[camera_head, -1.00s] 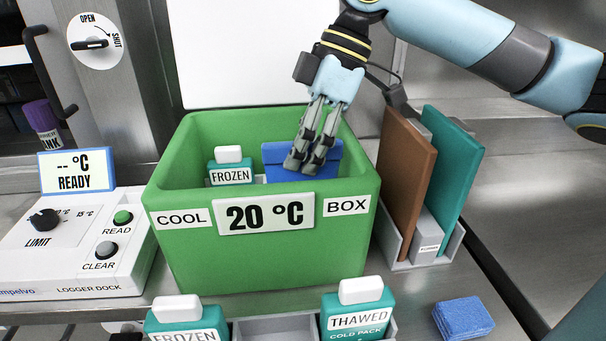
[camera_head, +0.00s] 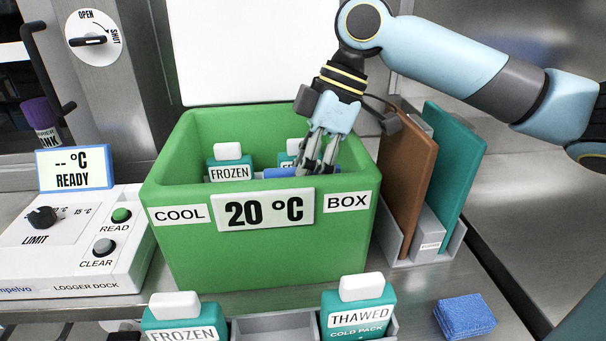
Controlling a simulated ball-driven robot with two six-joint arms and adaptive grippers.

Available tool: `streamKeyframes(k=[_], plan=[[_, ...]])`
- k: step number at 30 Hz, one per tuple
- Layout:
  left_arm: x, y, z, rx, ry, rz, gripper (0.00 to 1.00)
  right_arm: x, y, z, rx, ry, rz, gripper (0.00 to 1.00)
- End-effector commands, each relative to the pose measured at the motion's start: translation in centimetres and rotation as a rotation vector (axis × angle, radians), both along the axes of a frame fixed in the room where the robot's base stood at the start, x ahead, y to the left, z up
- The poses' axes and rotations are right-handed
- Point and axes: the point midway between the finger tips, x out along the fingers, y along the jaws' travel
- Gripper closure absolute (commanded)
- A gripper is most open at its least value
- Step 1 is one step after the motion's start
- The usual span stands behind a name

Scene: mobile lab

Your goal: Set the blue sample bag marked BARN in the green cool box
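The green cool box (camera_head: 190,250) stands open on the steel bench in the middle of the view. It bears a "20 °C" sign. My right gripper (camera_head: 318,168) reaches down into it near the right side, its fingers shut on the blue sample bag (camera_head: 285,172). Only a strip of the bag's top shows above the front wall; the rest is hidden, as is any BARN marking. I cannot tell whether the bag touches the floor of the box. My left gripper is not in view.
A cold pack marked FROZEN (camera_head: 230,165) stands inside the box at left; another pack (camera_head: 290,157) shows behind the bag. The logger dock (camera_head: 75,245) is left, brown (camera_head: 406,185) and teal (camera_head: 450,170) panels right. FROZEN (camera_head: 183,320) and THAWED (camera_head: 358,308) packs and a blue sponge (camera_head: 464,318) are in front.

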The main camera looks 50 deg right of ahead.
Motion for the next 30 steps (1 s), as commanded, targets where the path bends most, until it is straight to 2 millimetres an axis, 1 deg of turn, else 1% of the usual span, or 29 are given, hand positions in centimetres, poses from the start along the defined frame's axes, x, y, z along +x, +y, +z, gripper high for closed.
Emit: streamKeyframes(k=[6,11,19,21,25,27,30], plan=[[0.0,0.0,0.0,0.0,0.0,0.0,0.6,0.0,0.0,0.1,0.0,0.0,0.001,0.64],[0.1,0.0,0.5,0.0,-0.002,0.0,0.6,-0.1,-0.5,1.3,-0.005,-0.002,0.002,0.64],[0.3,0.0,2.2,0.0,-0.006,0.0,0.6,-0.8,-2.5,6.0,-0.011,0.002,0.002,0.64],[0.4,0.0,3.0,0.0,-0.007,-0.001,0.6,-1.0,-3.1,7.2,-0.01,0.003,0.001,0.64],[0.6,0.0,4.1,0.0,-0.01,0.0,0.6,-1.2,-3.7,9.1,-0.009,0.003,0.001,0.64],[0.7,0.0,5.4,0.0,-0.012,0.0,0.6,-1.4,-4.1,10.1,-0.006,0.004,0.0,0.64],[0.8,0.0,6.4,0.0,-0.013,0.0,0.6,-1.5,-4.4,10.9,-0.003,0.004,0.001,0.64]])
